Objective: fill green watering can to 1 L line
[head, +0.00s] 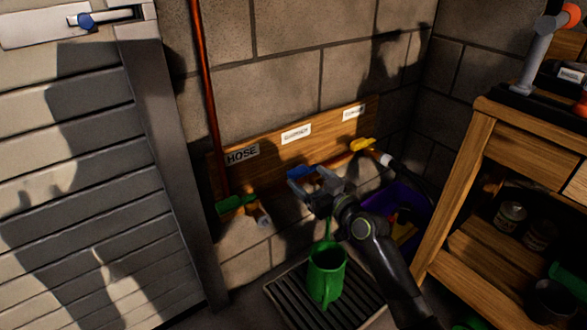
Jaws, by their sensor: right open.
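The green watering can (327,270) stands upright on a dark slatted floor grate (372,297) at the bottom middle. A thin green strip rises above its rim; I cannot tell if it is part of the can. The water level and the 1 L line are not visible. My right gripper (309,182) is open above the can, close to the blue-handled tap (299,172) on the wall pipe; I cannot tell if it touches. A green-handled tap (236,203) is to the left and a yellow-handled tap (362,145) to the right. My left gripper is out of view.
A wooden board (265,150) carries labels; the left one reads HOSE, the others are unclear. A purple bin (408,207) sits behind my right arm. A wooden workbench (477,165) with cans on its shelf stands at right. A slatted door (85,190) fills the left.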

